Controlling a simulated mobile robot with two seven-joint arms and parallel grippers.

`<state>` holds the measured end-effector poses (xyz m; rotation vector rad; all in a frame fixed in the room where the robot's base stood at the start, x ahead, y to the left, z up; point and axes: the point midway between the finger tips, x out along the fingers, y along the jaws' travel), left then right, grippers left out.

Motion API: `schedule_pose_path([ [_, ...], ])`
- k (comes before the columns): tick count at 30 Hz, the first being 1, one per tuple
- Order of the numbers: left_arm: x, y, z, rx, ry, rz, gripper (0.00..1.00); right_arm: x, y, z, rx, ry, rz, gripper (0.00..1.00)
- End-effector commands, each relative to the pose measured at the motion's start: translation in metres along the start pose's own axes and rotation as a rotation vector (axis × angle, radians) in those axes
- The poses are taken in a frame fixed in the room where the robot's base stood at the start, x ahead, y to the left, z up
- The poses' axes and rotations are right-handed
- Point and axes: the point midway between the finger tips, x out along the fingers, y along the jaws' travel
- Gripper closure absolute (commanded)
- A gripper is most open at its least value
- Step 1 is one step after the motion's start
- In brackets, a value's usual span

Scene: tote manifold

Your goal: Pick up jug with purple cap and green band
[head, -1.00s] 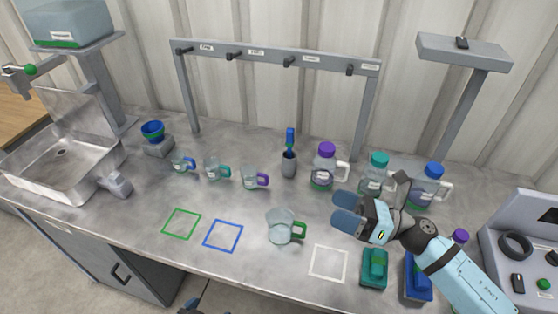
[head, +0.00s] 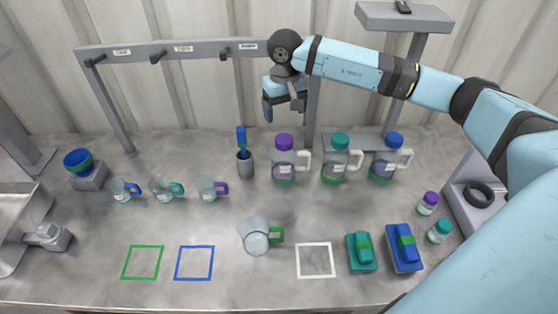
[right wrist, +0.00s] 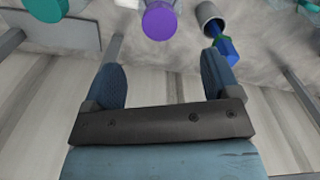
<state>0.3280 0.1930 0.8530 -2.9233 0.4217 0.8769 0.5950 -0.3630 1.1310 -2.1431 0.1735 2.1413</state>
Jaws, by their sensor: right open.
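The jug with the purple cap and green band (head: 283,164) stands upright on the counter, with a white handle on its right side. Its purple cap also shows in the right wrist view (right wrist: 160,21), beyond the fingertips. My right gripper (head: 284,110) is above and slightly behind the jug in the head view, pointing down, open and empty. In the right wrist view the two blue fingers (right wrist: 165,72) are well apart with nothing between them. My left gripper is not in view.
A teal-capped jug (head: 336,164) and a blue-capped jug (head: 387,163) stand to the right. A grey cup with a blue brush (head: 245,162) stands close on the left. A hook rack (head: 165,50) rises behind. A clear mug with green handle (head: 257,238) stands in front.

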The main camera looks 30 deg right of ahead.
Motion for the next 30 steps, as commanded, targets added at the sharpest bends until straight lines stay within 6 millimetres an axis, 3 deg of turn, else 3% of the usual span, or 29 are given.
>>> schedule_pose_path([
  [7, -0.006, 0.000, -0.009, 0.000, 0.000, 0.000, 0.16, 0.046, -0.001, 0.001, 0.000, -0.004, -0.003, 0.18],
  [14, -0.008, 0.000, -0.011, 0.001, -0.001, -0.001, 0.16, 0.063, -0.001, 0.001, 0.001, -0.003, -0.004, 0.18],
  [24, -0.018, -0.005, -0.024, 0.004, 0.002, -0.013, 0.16, 0.107, 0.001, 0.002, 0.002, -0.002, -0.005, 0.18],
  [30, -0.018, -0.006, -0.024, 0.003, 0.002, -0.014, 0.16, 0.112, 0.001, 0.002, 0.001, 0.000, -0.005, 0.18],
])
